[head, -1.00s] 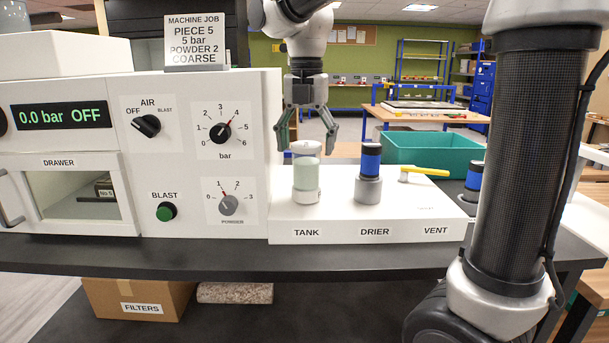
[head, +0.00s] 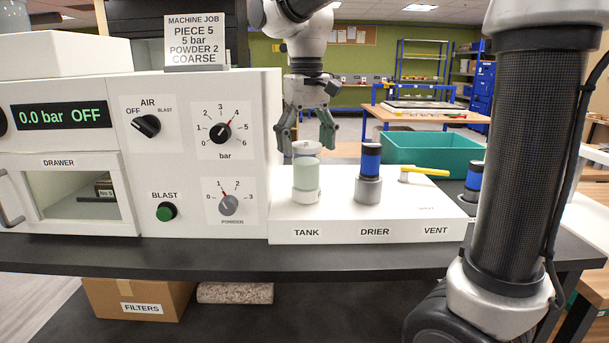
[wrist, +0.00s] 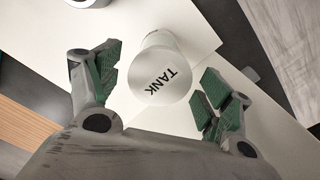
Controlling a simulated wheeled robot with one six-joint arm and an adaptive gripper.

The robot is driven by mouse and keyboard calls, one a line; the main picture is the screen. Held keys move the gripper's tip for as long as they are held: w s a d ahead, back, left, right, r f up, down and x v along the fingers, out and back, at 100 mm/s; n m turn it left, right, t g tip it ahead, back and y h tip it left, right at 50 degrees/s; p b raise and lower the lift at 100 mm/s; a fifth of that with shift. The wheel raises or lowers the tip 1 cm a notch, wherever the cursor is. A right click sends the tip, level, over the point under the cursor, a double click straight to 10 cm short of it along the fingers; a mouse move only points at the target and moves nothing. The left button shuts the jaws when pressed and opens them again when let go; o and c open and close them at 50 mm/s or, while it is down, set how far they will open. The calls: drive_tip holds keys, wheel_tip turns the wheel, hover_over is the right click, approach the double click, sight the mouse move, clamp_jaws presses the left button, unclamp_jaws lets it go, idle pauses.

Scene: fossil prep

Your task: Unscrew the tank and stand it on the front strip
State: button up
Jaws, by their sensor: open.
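The tank (head: 306,178) is a pale green, translucent cylinder with a white cap. It stands upright on the white block above the label TANK (head: 306,232). In the wrist view its round lid, marked TANK, (wrist: 161,75) lies between and slightly beyond the fingers. My gripper (head: 306,148) points down over the tank with its fingers spread, one on each side of the tank's top. In the wrist view my gripper (wrist: 158,88) is open, with green pads apart from the lid. The front strip is the white block's labelled front face or the dark bench edge (head: 200,250); I cannot tell which.
The drier (head: 369,175), blue and grey, stands right of the tank. A yellow vent lever (head: 425,171) lies further right. The control panel (head: 200,150) rises close on the left. A teal bin (head: 430,150) sits behind. Dark bench in front of the block is clear.

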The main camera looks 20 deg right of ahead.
sight(306, 157)
drive_tip(key=shift+m, duration=0.6)
drive_tip(key=shift+f, duration=1.8)
drive_tip(key=shift+c, duration=0.4)
